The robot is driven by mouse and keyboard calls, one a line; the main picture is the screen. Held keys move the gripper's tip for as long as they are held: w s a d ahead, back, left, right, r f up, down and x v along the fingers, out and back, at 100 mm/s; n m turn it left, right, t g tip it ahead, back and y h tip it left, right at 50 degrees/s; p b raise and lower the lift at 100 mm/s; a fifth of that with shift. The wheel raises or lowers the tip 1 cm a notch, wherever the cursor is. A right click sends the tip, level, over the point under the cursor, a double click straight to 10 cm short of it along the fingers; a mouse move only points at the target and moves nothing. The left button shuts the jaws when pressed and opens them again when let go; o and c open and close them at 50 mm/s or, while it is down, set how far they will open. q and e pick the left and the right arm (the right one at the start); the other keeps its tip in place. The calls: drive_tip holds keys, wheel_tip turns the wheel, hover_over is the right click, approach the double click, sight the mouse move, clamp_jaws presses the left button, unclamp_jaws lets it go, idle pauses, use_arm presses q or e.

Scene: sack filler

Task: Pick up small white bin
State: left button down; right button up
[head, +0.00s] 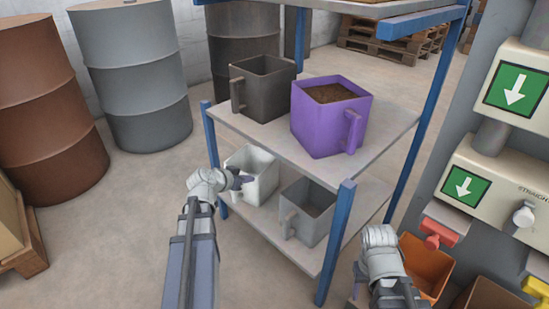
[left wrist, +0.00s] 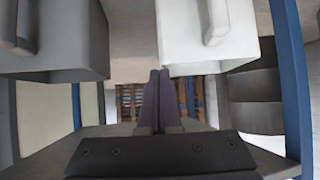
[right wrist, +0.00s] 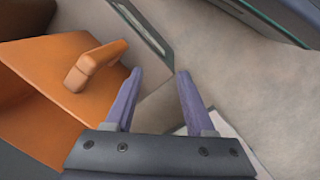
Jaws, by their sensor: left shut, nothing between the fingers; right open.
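The small white bin (head: 255,172) stands on the lower shelf of the blue-posted rack, at its left, with a handle on its near side. My right gripper (right wrist: 160,72) is open and empty, beside an orange bin (right wrist: 50,95).
A grey bin (head: 308,208) stands right of the white one on the lower shelf (head: 290,249). A dark bin (head: 262,88) and a purple filled bin (head: 325,125) stand on the shelf above. Blue posts (head: 336,243) frame the rack. A dispenser machine (head: 465,150) stands at right.

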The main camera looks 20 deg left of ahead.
sight(268, 167)
use_arm(q)
drive_tip(key=w, duration=0.4)
drive_tip(key=w+d, duration=0.1)
drive_tip(key=w, duration=0.7)
drive_tip(key=shift+w+d, duration=0.1)
drive_tip(key=shift+d, duration=0.3)
drive_tip(key=shift+w+f+b, duration=0.1)
drive_tip(key=shift+f+b, duration=0.6)
drive_tip(key=shift+b, duration=0.05)
drive_tip(key=shift+s+d, duration=0.1)
drive_tip(key=shift+s, duration=0.15)
